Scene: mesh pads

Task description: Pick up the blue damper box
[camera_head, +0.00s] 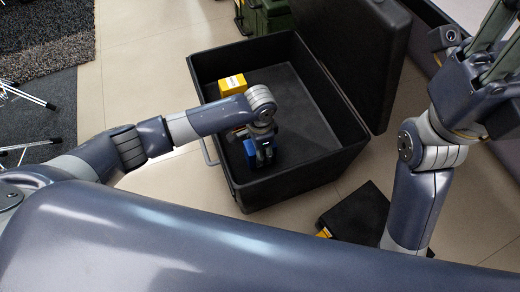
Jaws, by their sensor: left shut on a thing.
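The blue damper box (250,148) is inside the open black case, near its left wall. Only part of its blue surface shows; my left wrist and gripper cover the rest. My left gripper (264,158) reaches down into the case and is shut on the blue box. I cannot tell whether the box touches the case floor. My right gripper (490,55) is raised at the upper right, away from the case, with its fingers cut by the picture edge.
The black case (290,200) stands on the tiled floor with its lid (355,55) raised on the right. A yellow box (232,85) sits in its far left part. A smaller black object (358,212) lies at the lower right. Dark rugs and metal stand legs are at the left.

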